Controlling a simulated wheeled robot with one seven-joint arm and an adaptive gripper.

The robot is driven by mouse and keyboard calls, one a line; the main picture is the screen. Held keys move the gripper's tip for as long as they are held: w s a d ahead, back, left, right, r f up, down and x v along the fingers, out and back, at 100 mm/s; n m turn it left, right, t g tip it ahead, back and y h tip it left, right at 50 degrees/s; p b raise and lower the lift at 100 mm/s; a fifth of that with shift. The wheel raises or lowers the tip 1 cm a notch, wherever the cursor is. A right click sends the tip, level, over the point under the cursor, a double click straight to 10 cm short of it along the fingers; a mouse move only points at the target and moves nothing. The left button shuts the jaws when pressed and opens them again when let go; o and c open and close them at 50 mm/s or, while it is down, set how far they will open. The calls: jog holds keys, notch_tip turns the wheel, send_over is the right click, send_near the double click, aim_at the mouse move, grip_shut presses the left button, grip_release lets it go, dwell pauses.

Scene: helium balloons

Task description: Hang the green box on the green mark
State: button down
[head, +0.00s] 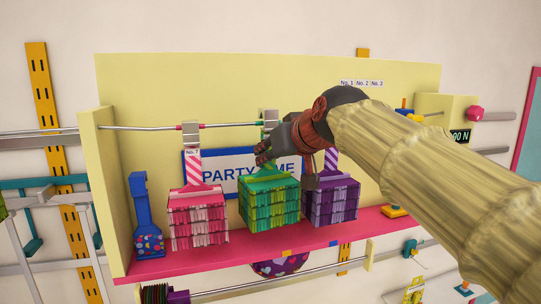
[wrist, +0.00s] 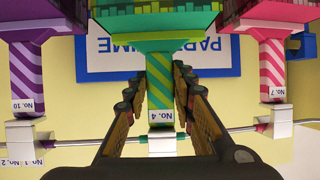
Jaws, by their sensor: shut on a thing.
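The green box (head: 270,205) hangs in the head view between a pink box and a purple box, above the pink shelf. Its green striped strap, labelled No. 4 (wrist: 160,92), lies between the fingers of my gripper (wrist: 160,88), which is shut on it. In the head view my gripper (head: 266,150) covers part of the strap. The strap's pale clip (head: 269,116) is at the metal rail; I cannot tell whether it bears on it. A green mark (head: 258,124) shows on the rail just left of the clip.
The pink box (head: 198,218), No. 7, hangs to the left and the purple box (head: 332,203), No. 10, close to the right. A blue bottle-shaped thing (head: 146,220) stands on the shelf (head: 180,263) at far left. A PARTY TIME sign (head: 225,175) is behind the boxes.

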jog(key=shift+w+f+b, duration=0.1)
jog(key=shift+f+b, duration=0.85)
jog(key=shift+b, duration=0.1)
dwell(1.0)
jog(key=c, duration=1.5)
grip_release()
jog(key=shift+o, duration=0.4)
jog(key=v, duration=1.1)
jog(key=s+d+f+m+g+h+b, duration=0.1)
jog(key=s+d+f+b, duration=0.3)
jog(key=f, duration=1.7)
jog(key=s+d+f+m+g+h+b, duration=0.2)
jog(key=s+d+f+b, duration=0.3)
jog(key=f, duration=1.6)
jog(key=s+d+f+m+g+h+b, duration=0.1)
jog(key=s+d+f+b, duration=0.4)
jog(key=s+f+b, duration=0.8)
jog(key=shift+s+f+m+g+h, duration=0.4)
jog(key=shift+s+f+g, duration=0.8)
jog(key=shift+f, duration=2.95)
